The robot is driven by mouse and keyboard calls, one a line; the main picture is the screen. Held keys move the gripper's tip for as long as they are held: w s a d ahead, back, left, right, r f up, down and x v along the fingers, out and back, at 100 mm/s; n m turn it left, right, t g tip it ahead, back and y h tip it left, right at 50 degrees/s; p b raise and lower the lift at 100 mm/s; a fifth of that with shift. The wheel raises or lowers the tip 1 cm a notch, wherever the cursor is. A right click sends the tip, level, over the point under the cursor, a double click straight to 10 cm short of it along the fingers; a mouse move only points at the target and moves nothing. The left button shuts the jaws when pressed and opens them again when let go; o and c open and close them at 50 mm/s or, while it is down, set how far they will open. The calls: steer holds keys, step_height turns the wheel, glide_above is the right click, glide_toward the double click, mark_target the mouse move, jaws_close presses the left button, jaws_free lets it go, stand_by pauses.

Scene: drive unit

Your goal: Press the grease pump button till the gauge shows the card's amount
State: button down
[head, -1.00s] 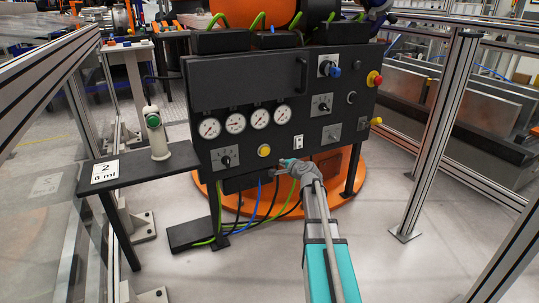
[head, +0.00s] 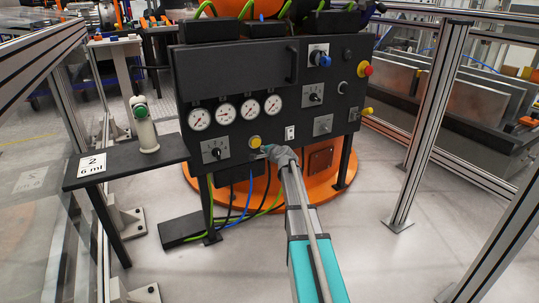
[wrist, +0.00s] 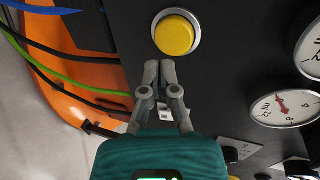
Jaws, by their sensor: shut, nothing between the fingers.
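A round yellow button (head: 254,141) with a silver ring sits low on the black panel; it also shows in the wrist view (wrist: 174,35). My gripper (head: 264,150) is shut and empty, just below and right of the button in the head view. In the wrist view its closed fingertips (wrist: 160,66) are close to the ring; contact cannot be told. Several white round gauges (head: 225,111) stand in a row above. One gauge (wrist: 284,108) shows a red needle in the wrist view; its value is unreadable. The card (head: 92,165) reads "2" and "6 ml".
A pale post with a green button (head: 144,125) stands on the dark side shelf (head: 130,163) beside the card. A selector knob (head: 215,151) is left of the yellow button, a white switch (head: 290,133) right of it. Cables hang below the panel. Frame posts (head: 435,115) stand at right.

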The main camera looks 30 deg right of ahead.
steer(key=shift+w+a, duration=0.1)
steer(key=shift+w, duration=2.05)
steer(key=shift+w, duration=0.65)
steer(key=shift+w+r, duration=0.1)
steer(key=shift+w, duration=0.25)
steer(key=shift+s+a, duration=0.1)
steer(key=shift+s, duration=0.4)
steer(key=p, duration=0.4)
glide_toward(257, 142)
steer(key=s, duration=0.5)
steer(key=shift+r, duration=0.1)
